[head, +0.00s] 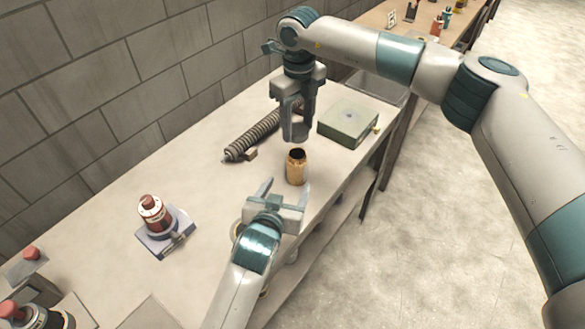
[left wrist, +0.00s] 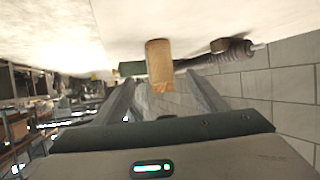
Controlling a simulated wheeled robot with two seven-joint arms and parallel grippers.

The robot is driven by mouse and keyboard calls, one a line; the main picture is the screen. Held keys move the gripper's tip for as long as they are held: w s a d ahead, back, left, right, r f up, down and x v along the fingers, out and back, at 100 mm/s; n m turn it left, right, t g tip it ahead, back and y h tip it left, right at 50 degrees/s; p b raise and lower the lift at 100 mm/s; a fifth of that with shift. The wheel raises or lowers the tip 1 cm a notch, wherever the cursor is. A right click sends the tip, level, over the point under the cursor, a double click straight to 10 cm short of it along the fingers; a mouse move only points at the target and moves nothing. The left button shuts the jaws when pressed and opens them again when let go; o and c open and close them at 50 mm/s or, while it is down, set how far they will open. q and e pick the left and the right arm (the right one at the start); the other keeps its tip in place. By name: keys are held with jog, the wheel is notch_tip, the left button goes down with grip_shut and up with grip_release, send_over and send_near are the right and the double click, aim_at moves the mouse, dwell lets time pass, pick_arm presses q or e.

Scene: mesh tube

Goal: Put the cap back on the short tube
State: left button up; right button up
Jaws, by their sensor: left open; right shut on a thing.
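The short tube (head: 297,170) is a tan-brown cylinder standing upright on the bench, with a dark open top. It also shows in the left wrist view (left wrist: 159,62), between and slightly beyond the fingers. My left gripper (head: 286,187) is open, its two fingertips pointing at the tube from the near side. My right gripper (head: 296,134) points down above the tube, apart from its rim. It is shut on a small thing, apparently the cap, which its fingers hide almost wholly.
A dark coiled spring-like tube (head: 255,135) lies behind the short tube, with a small brown block (head: 250,155) beside it. A grey-green box (head: 348,122) stands to the right. A red-topped device (head: 152,212) sits at left. The bench's front edge is close to the tube.

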aim_at(295, 172)
pick_arm(q)
jog(key=shift+x, duration=6)
jog(key=c, duration=1.6)
pick_arm(e)
jog(key=shift+f, duration=2.5)
jog(key=shift+f, duration=0.85)
pick_arm(q)
grip_shut()
pick_arm(e)
jog(key=shift+f, duration=0.6)
